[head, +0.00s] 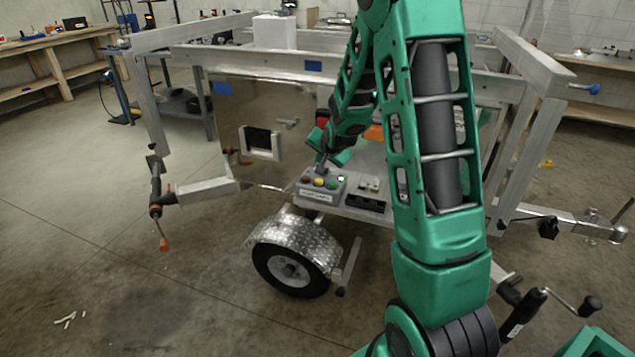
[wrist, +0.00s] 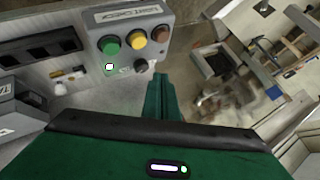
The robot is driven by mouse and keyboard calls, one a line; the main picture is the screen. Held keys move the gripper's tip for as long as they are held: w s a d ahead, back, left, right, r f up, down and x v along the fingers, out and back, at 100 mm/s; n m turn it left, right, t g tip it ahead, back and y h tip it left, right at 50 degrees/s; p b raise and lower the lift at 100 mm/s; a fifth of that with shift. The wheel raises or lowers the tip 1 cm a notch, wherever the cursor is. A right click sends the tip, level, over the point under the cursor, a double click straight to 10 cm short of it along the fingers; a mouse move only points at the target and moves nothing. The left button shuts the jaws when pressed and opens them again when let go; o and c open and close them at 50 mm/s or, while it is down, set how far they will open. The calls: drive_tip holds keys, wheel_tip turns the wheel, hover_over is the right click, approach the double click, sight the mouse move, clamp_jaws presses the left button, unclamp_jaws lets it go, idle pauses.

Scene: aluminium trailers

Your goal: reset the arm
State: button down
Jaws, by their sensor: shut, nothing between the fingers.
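My green arm reaches across the right half of the head view and bends down to the trailer (head: 205,55). My gripper (head: 320,163) is just above a grey control box (head: 311,191) on the trailer's bed. In the wrist view my gripper (wrist: 161,82) is shut and empty, its fingers together. The control box (wrist: 98,20) is beyond the fingertips, with green, yellow and reddish buttons and a dark knob; a small white light shows below the green button. I cannot tell whether the fingertips touch the box.
The aluminium frame of the trailer surrounds my arm, with upright posts (head: 525,150) at right. A black slotted panel (head: 366,203) sits beside the box. A wheel (head: 288,268) is below. A workbench (head: 60,48) stands at back left. The floor at left is mostly open.

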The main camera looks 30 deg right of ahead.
drive_tip(key=shift+r, duration=0.3)
drive_tip(key=shift+s, duration=0.1)
drive_tip(key=s+a+r+n+g+y, duration=0.1)
drive_tip(key=s+a+r+n+g, duration=0.1)
drive_tip(key=s, duration=1.3)
drive_tip(key=s+a+r+n+g+y, duration=0.1)
drive_tip(key=s+a+r+n+g, duration=0.1)
drive_tip(key=s, duration=1.3)
drive_tip(key=s+a+r+n+g, duration=0.1)
drive_tip(key=s+a+r+g, duration=0.2)
drive_tip(key=s, duration=1.2)
wheel_tip(320, 180, up, 2)
drive_tip(key=shift+a+r+n+g+y, duration=0.25)
drive_tip(key=shift+n+g+y, duration=0.15)
drive_tip(key=shift+g, duration=0.5)
drive_tip(key=shift+w+f, duration=0.3)
drive_tip(key=shift+w, duration=0.3)
